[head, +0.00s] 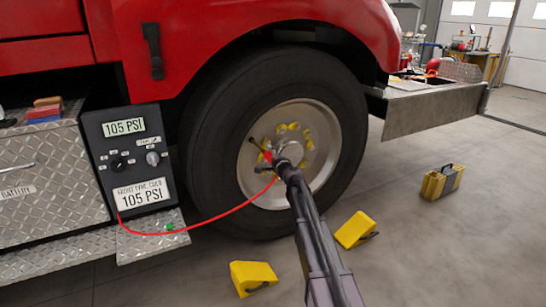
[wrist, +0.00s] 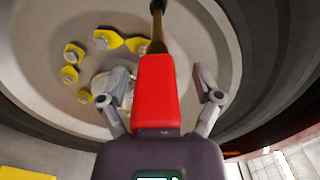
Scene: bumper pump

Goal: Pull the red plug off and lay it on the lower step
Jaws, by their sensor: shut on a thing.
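The red plug (head: 267,156) is at the wheel, at the end of the dark valve stem (head: 254,144). In the wrist view the plug (wrist: 156,95) fills the middle, and its far end meets the stem (wrist: 157,32) with no gap that I can see. My gripper (wrist: 162,92) is shut on the plug, one finger at each side. In the head view my gripper (head: 279,165) hides part of the plug and hub. A red hose (head: 235,211) hangs from the plug to the panel. The lower step (head: 150,246) is diamond plate, below the panel at left.
The gauge panel (head: 133,160) reads 105 PSI on both labels. A small green item (head: 170,227) lies on the lower step by the hose. Yellow chocks (head: 253,277) and (head: 355,229) and a yellow case (head: 442,182) stand on the floor.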

